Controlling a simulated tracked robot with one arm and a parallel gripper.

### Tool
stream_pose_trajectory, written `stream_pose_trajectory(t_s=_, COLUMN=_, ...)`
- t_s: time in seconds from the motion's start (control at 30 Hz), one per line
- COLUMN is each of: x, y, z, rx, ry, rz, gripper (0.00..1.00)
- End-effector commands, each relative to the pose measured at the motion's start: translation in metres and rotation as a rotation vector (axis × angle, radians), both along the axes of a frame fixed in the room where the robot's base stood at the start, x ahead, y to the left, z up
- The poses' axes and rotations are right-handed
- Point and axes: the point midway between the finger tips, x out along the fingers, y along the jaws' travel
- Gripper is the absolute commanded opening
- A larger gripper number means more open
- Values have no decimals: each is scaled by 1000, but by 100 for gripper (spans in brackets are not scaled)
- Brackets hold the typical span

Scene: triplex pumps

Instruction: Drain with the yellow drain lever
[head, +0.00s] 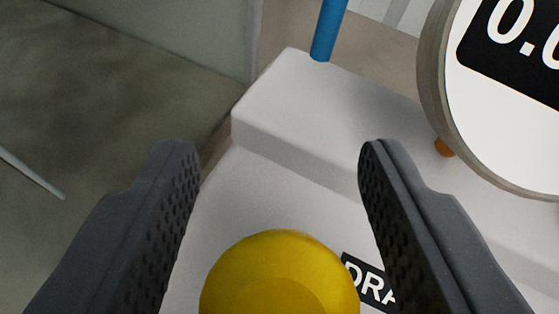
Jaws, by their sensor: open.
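A yellow rounded knob (280,276), which looks like the end of the drain lever, shows at the bottom middle of the head view. The rest of the lever is hidden below the frame. My gripper (275,160) is open, with one dark ridged finger on each side of the knob in the picture. I see no clear contact between the fingers and the knob. A black label (367,283) reading "DRA" is to the right of the knob, partly covered by the right finger.
A white stepped housing (310,105) lies behind the knob. A round gauge (500,95) showing "0.0" in part stands at the upper right. A blue rod (328,30) rises at the top. Grey-green floor (100,110) is open at left.

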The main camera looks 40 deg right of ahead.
Motion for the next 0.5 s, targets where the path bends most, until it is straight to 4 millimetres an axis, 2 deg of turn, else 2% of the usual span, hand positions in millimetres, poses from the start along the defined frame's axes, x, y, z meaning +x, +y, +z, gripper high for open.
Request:
stream_pose_trajectory(t_s=0.2, x=0, y=0, z=0, rx=0, ry=-1, rz=0, gripper=48)
stream_pose_trajectory(t_s=0.37, x=0, y=0, z=1, rx=0, ry=-1, rz=0, gripper=4)
stream_pose_trajectory(t_s=0.4, x=0, y=0, z=1, rx=0, ry=-1, rz=0, gripper=0)
stream_pose_trajectory(t_s=0.5, x=0, y=0, z=1, rx=0, ry=0, rz=1, gripper=0)
